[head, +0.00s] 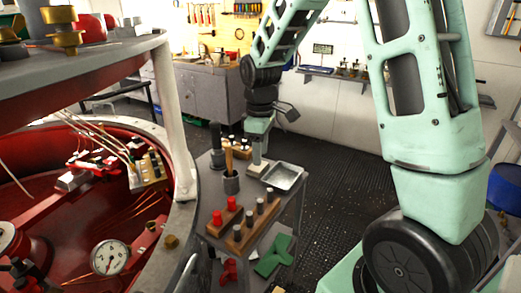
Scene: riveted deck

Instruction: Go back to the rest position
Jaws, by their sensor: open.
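My gripper (257,152) points down above the far part of a small grey cart, at the end of my pale green arm. It is small and partly dark in the head view, and I see nothing clearly held in it. Its fingertips are close to a pale block on the cart top (204,178), next to a shallow metal tray (284,177). I cannot tell whether they touch the block. My arm rises from the right, bends above the picture's top edge and comes down to the cart.
The cart carries a dark cup (231,184) with a wooden-handled tool and wooden racks (241,237) with red and grey pegs. A red round vessel (30,165) with a pressure gauge (107,257) and a white post (172,115) stand left. Dark floor (340,170) is open beyond.

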